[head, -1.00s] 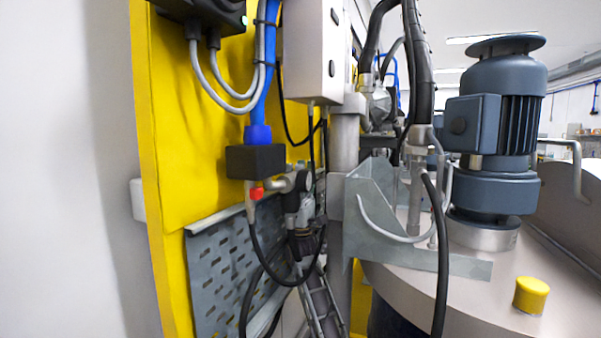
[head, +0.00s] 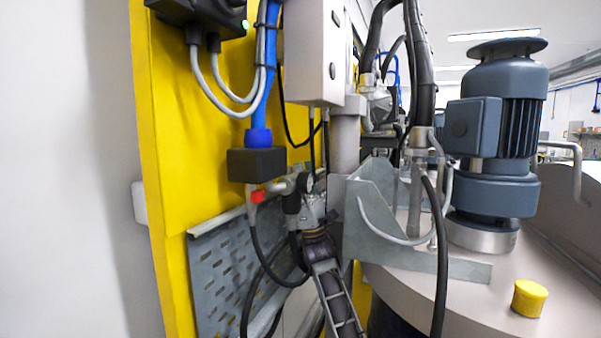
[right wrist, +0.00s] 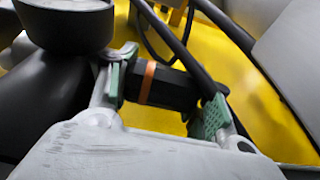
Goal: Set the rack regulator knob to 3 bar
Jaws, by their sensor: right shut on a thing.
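The rack regulator (head: 288,187) hangs below a black block on the yellow panel, with a small round gauge on its right side. My right gripper (head: 308,211) is at the regulator's lower right, its arm coming up from below. In the right wrist view the black knob (right wrist: 172,88) with an orange band lies between the green finger pads of my right gripper (right wrist: 166,95), which is shut on it. The knob's scale and the gauge reading cannot be made out. My left gripper is out of view.
A grey bracket (head: 375,225) and the drum lid with a blue motor (head: 497,130) stand close on the right.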

